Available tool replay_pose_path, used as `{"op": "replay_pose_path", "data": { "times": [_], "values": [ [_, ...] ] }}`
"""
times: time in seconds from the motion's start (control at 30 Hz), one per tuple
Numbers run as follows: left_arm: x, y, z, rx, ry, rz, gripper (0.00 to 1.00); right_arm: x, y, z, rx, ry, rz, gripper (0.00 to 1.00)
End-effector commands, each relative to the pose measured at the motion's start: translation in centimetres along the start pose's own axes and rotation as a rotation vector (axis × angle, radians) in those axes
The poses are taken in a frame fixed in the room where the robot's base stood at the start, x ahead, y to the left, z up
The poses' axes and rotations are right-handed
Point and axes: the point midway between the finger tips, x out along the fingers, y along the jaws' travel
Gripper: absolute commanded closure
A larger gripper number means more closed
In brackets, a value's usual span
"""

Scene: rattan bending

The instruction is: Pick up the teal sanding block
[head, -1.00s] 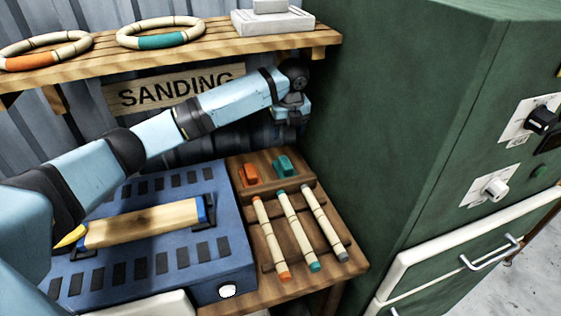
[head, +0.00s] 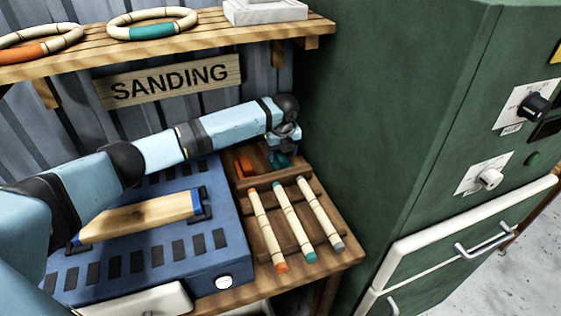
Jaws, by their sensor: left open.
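The teal sanding block (head: 281,161) sits at the back of the wooden rack, to the right of an orange block (head: 243,165). My left gripper (head: 282,153) points down right over the teal block and hides its upper part. It is open, with its fingers at or just above the block. I cannot tell whether they touch it. My right gripper is not in view.
Three rattan sticks with orange, teal and grey ends lie on the rack (head: 318,272) in front. A blue sanding bench (head: 226,262) with a wooden piece stands left. A green cabinet (head: 400,120) rises close on the right. A shelf (head: 200,42) with rings hangs above.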

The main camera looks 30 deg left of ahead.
Motion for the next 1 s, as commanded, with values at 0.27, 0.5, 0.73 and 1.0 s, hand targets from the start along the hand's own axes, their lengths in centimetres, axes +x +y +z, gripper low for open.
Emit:
{"op": "replay_pose_path", "data": {
  "times": [0.27, 0.5, 0.73, 1.0],
  "values": [
    [1.7, 0.1, 0.0, 0.0, 0.0, 0.0, 0.38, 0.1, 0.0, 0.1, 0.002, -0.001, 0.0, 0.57],
    [1.7, 0.1, 0.0, 0.0, 0.0, 0.0, 0.77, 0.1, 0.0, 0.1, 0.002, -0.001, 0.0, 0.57],
    [1.6, 0.1, 0.0, 0.0, 0.0, 0.0, 0.94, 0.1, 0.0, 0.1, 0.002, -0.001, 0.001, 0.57],
    [-0.4, 0.0, 0.4, -0.001, -0.003, -0.003, 0.94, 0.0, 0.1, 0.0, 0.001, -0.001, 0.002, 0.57]
  ]
}}
